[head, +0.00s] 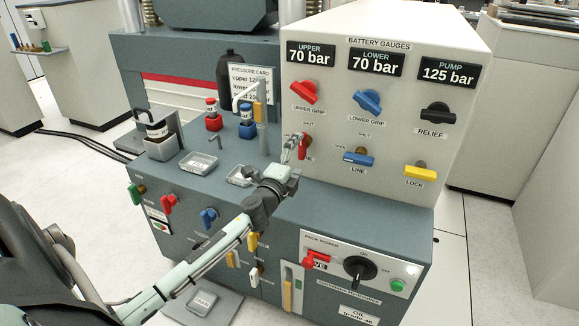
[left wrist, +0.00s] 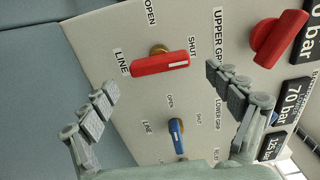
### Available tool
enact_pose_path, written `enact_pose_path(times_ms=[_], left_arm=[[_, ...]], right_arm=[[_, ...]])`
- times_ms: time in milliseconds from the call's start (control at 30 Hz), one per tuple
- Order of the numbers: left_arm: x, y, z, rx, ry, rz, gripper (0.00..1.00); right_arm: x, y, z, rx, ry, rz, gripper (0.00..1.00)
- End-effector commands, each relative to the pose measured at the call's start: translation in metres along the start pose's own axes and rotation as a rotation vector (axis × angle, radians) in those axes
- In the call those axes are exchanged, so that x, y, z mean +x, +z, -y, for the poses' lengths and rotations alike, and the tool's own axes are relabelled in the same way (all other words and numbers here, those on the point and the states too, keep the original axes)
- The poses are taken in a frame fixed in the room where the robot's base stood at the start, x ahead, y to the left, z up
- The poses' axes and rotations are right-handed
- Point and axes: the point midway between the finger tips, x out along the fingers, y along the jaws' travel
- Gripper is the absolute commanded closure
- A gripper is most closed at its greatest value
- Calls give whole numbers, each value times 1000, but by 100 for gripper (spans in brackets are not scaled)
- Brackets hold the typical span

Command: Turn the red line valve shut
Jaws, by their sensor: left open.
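The red line valve (left wrist: 160,63) is on the light panel, a red bar handle on a brass stem. In the left wrist view the bar runs between the LINE and SHUT labels, one end close to SHUT, and the OPEN label is off to its side. In the head view the handle (head: 305,148) stands about upright, partly hidden by my left gripper (head: 294,148). My left gripper (left wrist: 168,92) is open and empty in front of the panel. The handle lies ahead, between its fingers in the picture, with no visible contact. My right gripper is not in view.
The blue line valve (head: 359,158) is to the right, its bar lying level. The red upper grip knob (head: 304,93) and blue lower grip knob (head: 367,102) are above. A tall post with a yellow part (head: 260,108) stands left of my gripper.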

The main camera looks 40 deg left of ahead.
Motion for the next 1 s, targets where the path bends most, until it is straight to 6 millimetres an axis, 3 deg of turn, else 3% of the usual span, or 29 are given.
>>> enact_pose_path(times_ms=[200,400,1000], left_arm=[[-47,0,0,0,1,-1,10],[-68,0,0,-1,0,0,10],[-72,0,1,0,-1,0,10]], right_arm=[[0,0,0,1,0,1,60],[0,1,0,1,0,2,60],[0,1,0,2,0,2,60]])
